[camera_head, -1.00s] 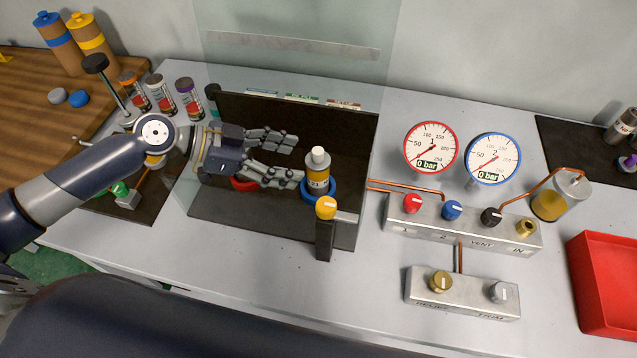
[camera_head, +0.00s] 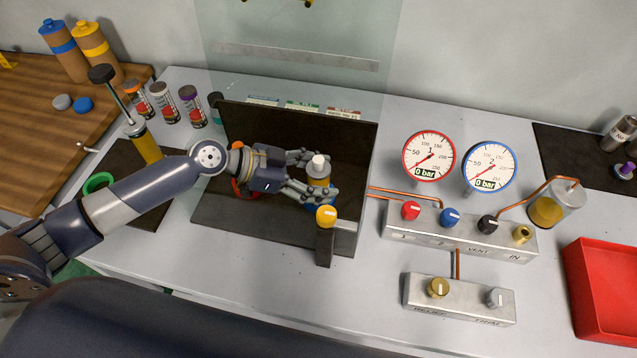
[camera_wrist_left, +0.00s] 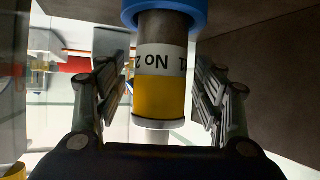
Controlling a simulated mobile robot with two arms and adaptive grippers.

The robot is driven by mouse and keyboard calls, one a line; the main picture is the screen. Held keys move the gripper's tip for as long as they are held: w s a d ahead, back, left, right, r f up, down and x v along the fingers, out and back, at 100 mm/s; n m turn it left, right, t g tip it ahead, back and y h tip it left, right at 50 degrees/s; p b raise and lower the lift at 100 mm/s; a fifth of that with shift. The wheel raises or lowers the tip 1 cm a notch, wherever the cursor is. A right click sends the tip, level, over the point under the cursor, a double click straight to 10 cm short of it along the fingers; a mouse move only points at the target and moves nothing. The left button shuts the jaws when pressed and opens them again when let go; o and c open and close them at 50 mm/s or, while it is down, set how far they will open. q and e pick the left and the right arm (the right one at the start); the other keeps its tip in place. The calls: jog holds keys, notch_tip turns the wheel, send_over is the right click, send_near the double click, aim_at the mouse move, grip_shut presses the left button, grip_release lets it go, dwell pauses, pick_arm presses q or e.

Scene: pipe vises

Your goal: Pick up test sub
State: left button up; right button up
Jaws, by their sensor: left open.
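The test sub (camera_head: 318,170) is a short cylinder with a yellow band, a white label band and a pale cap. It stands upright in a blue ring holder (camera_head: 312,199) on the black vise stand, partly hidden by my fingers. In the left wrist view the test sub (camera_wrist_left: 162,85) sits between my fingers, its label partly reading "No", with the blue ring (camera_wrist_left: 165,12) at its far end. My left gripper (camera_head: 312,178) is open around it, with a gap visible on both sides. My right gripper is not in view.
A dark back panel (camera_head: 290,125) and clear shield (camera_head: 290,80) rise behind. A valve manifold (camera_head: 460,233) with gauges is to the right, beside a red tray (camera_head: 602,290).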

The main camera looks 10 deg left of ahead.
pick_arm(q)
grip_shut()
jog(key=shift+w+r, duration=0.1)
jog(key=shift+r, duration=0.05)
